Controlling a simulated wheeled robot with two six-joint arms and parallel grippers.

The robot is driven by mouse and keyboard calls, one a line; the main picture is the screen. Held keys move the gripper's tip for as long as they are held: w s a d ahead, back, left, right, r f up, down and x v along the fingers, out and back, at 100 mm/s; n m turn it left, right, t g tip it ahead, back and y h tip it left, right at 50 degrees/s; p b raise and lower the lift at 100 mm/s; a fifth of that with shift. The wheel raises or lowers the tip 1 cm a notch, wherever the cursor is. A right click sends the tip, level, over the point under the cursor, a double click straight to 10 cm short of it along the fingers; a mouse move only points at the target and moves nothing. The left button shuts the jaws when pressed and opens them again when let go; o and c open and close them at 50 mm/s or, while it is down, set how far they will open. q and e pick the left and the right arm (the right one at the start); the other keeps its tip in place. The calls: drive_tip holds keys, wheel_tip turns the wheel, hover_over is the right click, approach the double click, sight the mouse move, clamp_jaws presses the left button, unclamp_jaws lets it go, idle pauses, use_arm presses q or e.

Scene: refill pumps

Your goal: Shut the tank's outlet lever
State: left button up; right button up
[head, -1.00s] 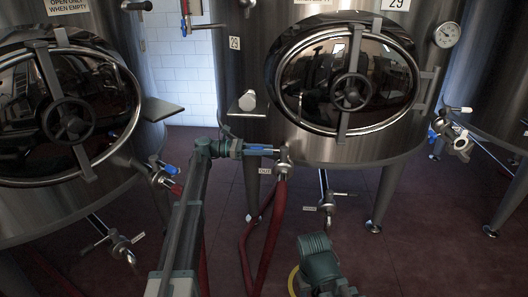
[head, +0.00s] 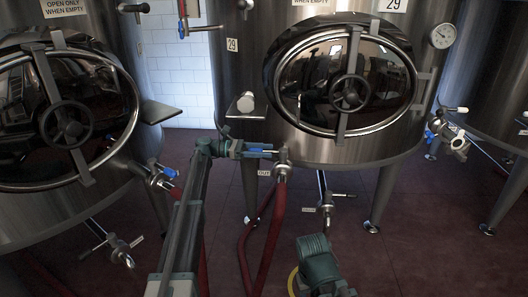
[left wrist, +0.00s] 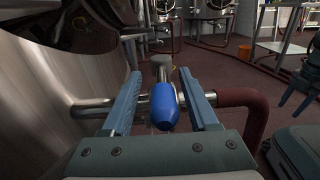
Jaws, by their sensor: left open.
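The middle steel tank (head: 330,150), marked 29, has an outlet valve (head: 283,158) low on its front, above a tag reading OUT. Its blue outlet lever (head: 262,151) points left in the head view, towards my left gripper (head: 250,150). In the left wrist view the blue lever (left wrist: 164,106) points at the camera and looks crosswise to the outlet pipe (left wrist: 92,107). My left gripper (left wrist: 162,100) is open, with one finger on each side of the lever and visible gaps on both sides.
A red hose (head: 270,225) hangs from the valve to the floor. A lower valve (head: 327,203) sits right of the hose. Another tank (head: 60,215) with its own blue-handled valve (head: 166,173) is at left. Dark red floor lies between.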

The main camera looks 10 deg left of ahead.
use_arm(q)
drive_tip(key=shift+r+p, duration=0.45)
wheel_tip(320, 180, up, 3)
drive_tip(key=p, duration=0.2)
drive_tip(key=shift+f+p, duration=0.1)
drive_tip(key=shift+p, duration=0.3)
drive_tip(key=s+d+r+p, duration=0.1)
drive_tip(key=s+d, duration=0.1)
drive_tip(key=s, duration=1.4)
drive_tip(key=shift+d, duration=0.25)
drive_tip(key=shift+r, duration=0.1)
